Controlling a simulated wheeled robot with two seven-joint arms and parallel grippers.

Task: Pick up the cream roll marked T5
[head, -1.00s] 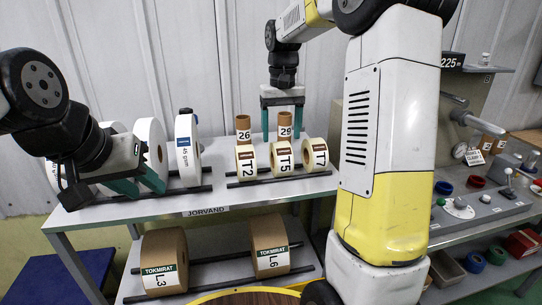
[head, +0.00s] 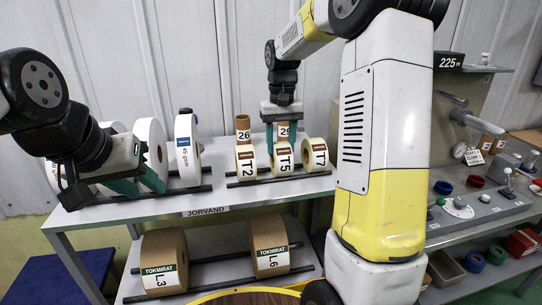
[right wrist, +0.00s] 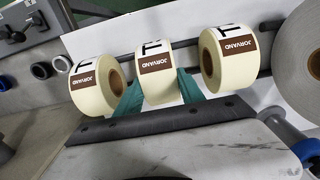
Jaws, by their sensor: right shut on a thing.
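The cream roll marked T5 (head: 282,162) stands on the rack bars between the rolls T2 (head: 245,160) and T7 (head: 316,154). My right gripper (head: 284,140) reaches down from above, its teal fingers on either side of T5. In the right wrist view the same T5 roll (right wrist: 157,78) sits between the two teal fingers, and the gripper is shut on it. The roll appears to rest on the bars still. My left gripper (head: 138,182) is at the left by the white rolls, with its teal fingers apart and nothing seen between them.
Brown cores marked 26 (head: 243,127) and 29 (head: 283,129) stand behind the cream rolls. A white roll (head: 187,150) stands left of T2. Brown rolls L3 (head: 164,262) and L6 (head: 269,246) lie on the lower shelf. Neighbouring cream rolls stand close to my right fingers.

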